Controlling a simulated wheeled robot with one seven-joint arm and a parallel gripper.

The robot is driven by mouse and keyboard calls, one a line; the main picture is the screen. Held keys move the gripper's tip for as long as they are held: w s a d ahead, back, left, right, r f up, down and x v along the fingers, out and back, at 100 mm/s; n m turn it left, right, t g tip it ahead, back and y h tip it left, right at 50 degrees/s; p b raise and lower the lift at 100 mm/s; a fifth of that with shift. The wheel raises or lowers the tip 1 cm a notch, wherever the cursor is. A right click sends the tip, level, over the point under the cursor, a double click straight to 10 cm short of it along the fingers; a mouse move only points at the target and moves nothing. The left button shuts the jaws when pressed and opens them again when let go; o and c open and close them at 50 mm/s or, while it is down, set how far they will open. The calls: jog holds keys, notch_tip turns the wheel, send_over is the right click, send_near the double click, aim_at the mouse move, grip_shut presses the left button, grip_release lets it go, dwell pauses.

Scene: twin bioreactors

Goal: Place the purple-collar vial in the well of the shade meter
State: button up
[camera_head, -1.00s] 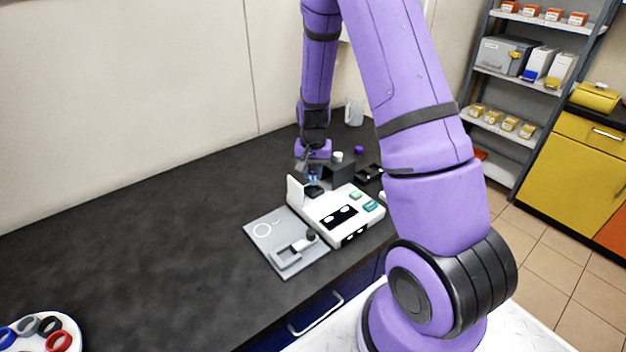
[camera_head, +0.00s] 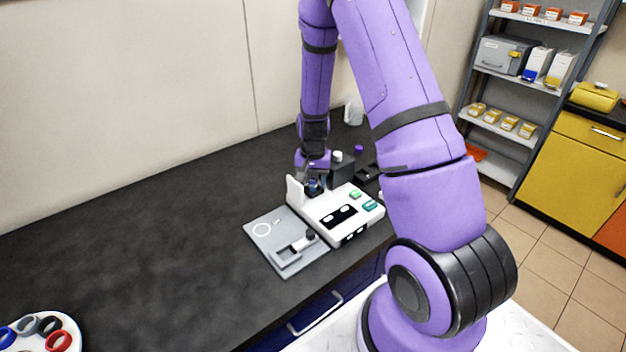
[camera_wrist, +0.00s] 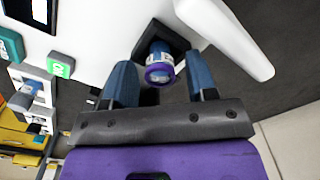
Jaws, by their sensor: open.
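The purple-collar vial (camera_wrist: 159,64) stands in the dark square well of the shade meter, between my fingers in the wrist view. It has a blue and white body, and its purple ring faces the camera. My gripper (camera_wrist: 141,85) is open, with a blue finger on each side of the vial and gaps between. In the head view my gripper (camera_head: 314,184) is low over the back left of the white shade meter (camera_head: 350,196). The meter's white lid (camera_head: 295,191) stands raised beside the well. How deep the vial sits is hard to tell.
A grey plate with a small fixture (camera_head: 262,228) lies left of the meter. A dark block with a white cap (camera_head: 338,157) and a purple cap (camera_head: 358,149) are behind it. A white dish of coloured rings (camera_head: 62,335) is at front left.

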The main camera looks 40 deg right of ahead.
notch_tip(320, 180, up, 12)
notch_tip(320, 180, up, 17)
jog(key=n+t, duration=0.2)
jog(key=n, duration=0.2)
send_over(313, 177)
jog(key=s+a, duration=0.8)
jog(key=s, duration=0.1)
jog(key=s+a+r+n+t, duration=0.1)
jog(key=s+r, duration=0.3)
jog(key=s, duration=0.4)
jog(key=s+a+r+n+t, duration=0.2)
jog(key=s+a+r+n, duration=0.1)
jog(key=s, duration=0.6)
notch_tip(313, 177, up, 2)
jog(key=shift+s+a+r+n, duration=0.1)
jog(key=shift+s+a+n, duration=0.2)
jog(key=shift+a, duration=0.3)
